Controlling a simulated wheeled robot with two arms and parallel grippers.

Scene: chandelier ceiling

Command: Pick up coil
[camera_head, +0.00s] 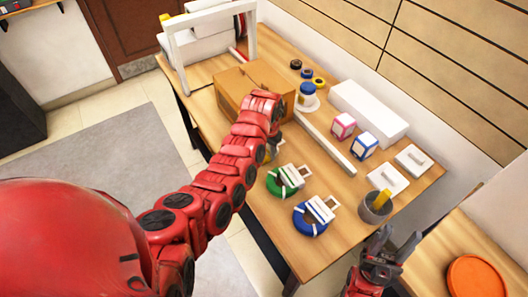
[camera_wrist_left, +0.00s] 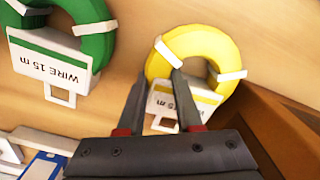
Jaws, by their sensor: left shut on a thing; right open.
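In the left wrist view a yellow coil (camera_wrist_left: 214,42) with white ties and a white tag (camera_wrist_left: 180,105) lies on the wooden table. My left gripper (camera_wrist_left: 156,84) has its fingers on either side of this tag and is shut on the yellow coil. In the head view my red left arm hides most of that coil. A green coil (camera_head: 273,185) lies nearby, and also shows in the left wrist view (camera_wrist_left: 97,45) with a tag reading "WIRE 15 m". A blue coil (camera_head: 301,222) lies closer to me. My right gripper (camera_head: 384,246) is open and empty.
A cardboard box (camera_head: 232,95) stands beside the left gripper. Behind are a long white box (camera_head: 370,112), a pink-and-white box (camera_head: 342,126) and a blue-and-white box (camera_head: 364,146). A grey cup (camera_head: 374,211) stands near the table's right end. An orange disc (camera_head: 476,277) lies at right.

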